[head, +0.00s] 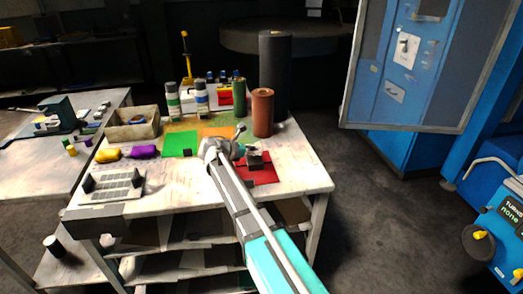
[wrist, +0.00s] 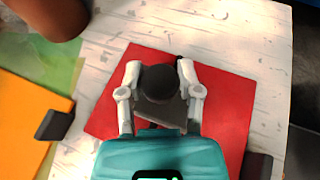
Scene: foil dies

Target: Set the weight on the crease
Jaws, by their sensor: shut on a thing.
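The weight (wrist: 158,85) is a dark block with a round black knob on top. My gripper (wrist: 160,75) is shut on it, one pale finger on each side. A red sheet (wrist: 225,105) lies under them on the worktable, and I cannot tell whether the weight touches it. In the head view the weight (head: 256,159) shows at the gripper's right, over the red sheet (head: 266,174). No crease can be made out; the weight and my gripper cover the middle of the sheet.
Dark small blocks sit by the orange sheet (wrist: 54,125) and at the red sheet's lower right corner (wrist: 257,166). A copper-coloured roll (head: 262,113) stands behind, beside green and black rolls. A green sheet (head: 180,144) and a bin (head: 130,132) lie left. The table's right edge is near.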

